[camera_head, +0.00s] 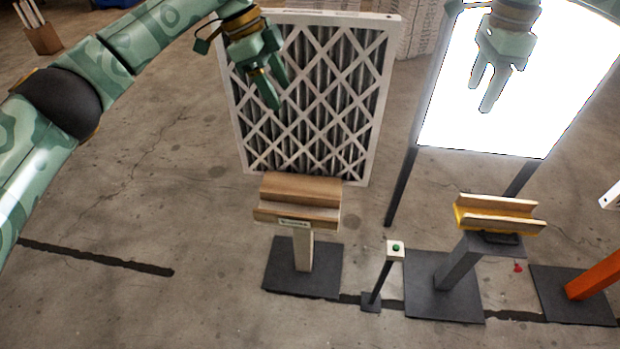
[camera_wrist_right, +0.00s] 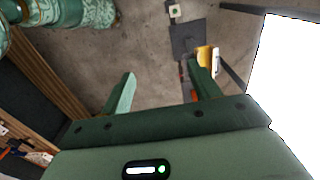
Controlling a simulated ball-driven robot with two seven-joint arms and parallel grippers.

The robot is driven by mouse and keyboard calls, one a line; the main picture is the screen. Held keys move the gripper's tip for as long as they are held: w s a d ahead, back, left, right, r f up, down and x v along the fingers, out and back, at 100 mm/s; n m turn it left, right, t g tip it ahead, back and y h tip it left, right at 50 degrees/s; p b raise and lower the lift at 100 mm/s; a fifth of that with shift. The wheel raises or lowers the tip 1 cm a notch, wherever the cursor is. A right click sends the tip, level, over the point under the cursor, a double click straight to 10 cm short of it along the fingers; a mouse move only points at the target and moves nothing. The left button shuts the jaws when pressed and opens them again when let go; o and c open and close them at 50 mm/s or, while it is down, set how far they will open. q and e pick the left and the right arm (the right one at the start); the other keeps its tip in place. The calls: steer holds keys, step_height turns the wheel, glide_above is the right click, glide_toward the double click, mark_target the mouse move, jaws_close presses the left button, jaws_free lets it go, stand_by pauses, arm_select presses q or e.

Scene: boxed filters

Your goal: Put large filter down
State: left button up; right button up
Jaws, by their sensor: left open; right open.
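The large filter (camera_head: 325,110), a pale-framed panel with a diamond lattice over dark pleats, is upright in the head view, behind a wooden-topped stand (camera_head: 300,190). Whether its lower edge touches the stand or another support I cannot tell. My left gripper (camera_head: 277,97) is open, in front of the filter's upper left part; I cannot tell if it touches the filter. My right gripper (camera_head: 482,97) is open, in front of a bright white panel (camera_head: 550,60). The right wrist view shows its spread fingers (camera_wrist_right: 160,78) with nothing between them.
A stand with a yellow-edged wooden trough (camera_head: 500,222) is at right, beside a thin post with a green button (camera_head: 396,248). An orange post (camera_head: 595,275) stands at the right edge. Open concrete floor lies at left. The right wrist view shows a shelf-like wooden edge (camera_wrist_right: 50,75).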

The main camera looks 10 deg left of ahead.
step_height(320, 180, up, 10)
steer(key=shift+a+f, duration=0.2)
steer(key=shift+a, duration=0.1)
steer(key=shift+w, duration=0.1)
